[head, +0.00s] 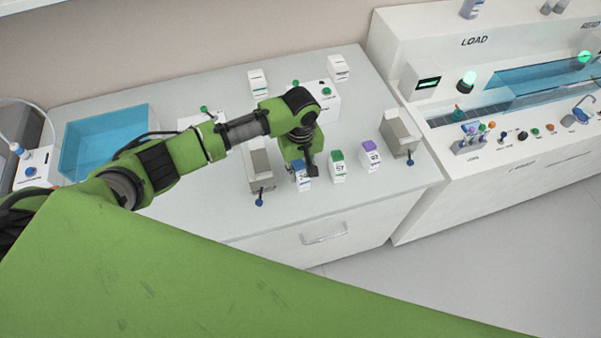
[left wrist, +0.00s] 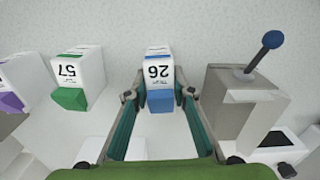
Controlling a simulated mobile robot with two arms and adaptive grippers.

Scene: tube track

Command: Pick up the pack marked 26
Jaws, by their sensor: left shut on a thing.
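The pack marked 26 (left wrist: 159,72) is a white box with a blue end, seen upside down in the left wrist view. My left gripper (left wrist: 160,97) is shut on it, with one finger at each side of the pack. In the head view the pack (head: 301,178) stands near the front of the bench, partly hidden by my left gripper (head: 304,166). I cannot tell whether it touches the bench top. My right gripper is not in view.
Beside it stand a green-topped pack marked 57 (head: 338,168) and a purple-topped pack (head: 371,156). A grey holder with a blue-knobbed lever (head: 260,172) is close on the left; another holder (head: 400,136) is at right. A blue bin (head: 105,140) is far left.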

